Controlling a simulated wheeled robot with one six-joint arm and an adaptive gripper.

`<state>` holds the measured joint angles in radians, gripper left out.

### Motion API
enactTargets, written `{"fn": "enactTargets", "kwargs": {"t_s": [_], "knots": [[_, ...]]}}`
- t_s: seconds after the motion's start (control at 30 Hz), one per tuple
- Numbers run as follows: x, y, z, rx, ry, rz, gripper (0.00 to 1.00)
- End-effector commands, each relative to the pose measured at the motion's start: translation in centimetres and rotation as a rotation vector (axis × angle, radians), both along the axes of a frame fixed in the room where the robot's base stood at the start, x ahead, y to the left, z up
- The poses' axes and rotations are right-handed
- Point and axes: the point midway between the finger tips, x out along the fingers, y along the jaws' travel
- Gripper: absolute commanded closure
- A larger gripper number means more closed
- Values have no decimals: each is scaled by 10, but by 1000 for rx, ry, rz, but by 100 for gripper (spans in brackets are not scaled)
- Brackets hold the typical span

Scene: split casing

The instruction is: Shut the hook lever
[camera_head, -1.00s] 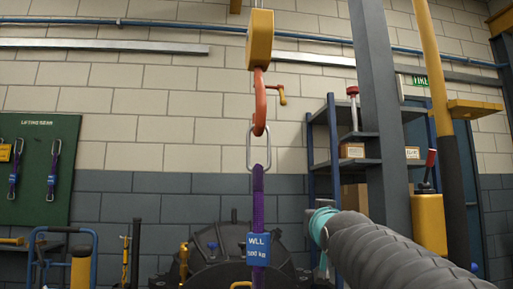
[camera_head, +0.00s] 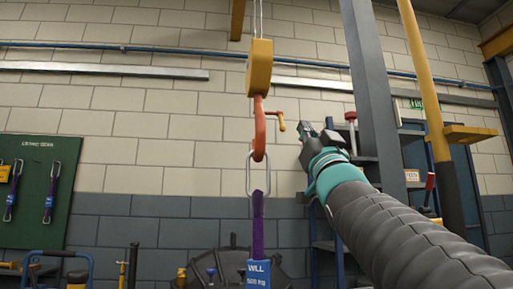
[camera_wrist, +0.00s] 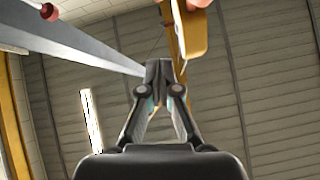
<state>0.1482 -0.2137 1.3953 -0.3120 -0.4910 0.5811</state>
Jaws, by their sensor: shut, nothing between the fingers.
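An orange hook (camera_head: 259,130) hangs under a yellow hook block (camera_head: 260,67) in the head view. A steel link (camera_head: 258,173) with a purple sling (camera_head: 257,215) and a blue WLL tag (camera_head: 258,273) hangs at the hook. My gripper (camera_head: 304,131) is shut and empty, right of the lever and slightly lower in the picture. The wrist view shows my gripper (camera_wrist: 166,68) with its fingertips together, below the yellow block (camera_wrist: 190,32). An orange part shows at that view's top edge.
A grey column (camera_head: 368,90) and a shelf stand behind my arm on the right. A yellow post (camera_head: 425,75) stands further right. A green board (camera_head: 38,185) with slings is at the left. The space left of the hook is clear.

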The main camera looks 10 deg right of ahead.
Motion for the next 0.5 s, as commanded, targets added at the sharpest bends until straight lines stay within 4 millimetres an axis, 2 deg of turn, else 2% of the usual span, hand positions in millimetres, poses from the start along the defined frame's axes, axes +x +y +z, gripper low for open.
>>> {"fn": "enactTargets", "kwargs": {"t_s": [0.17,0.5], "knots": [[9,0,10,0,1,0,100],[49,3,57,0,1,0,100]]}}
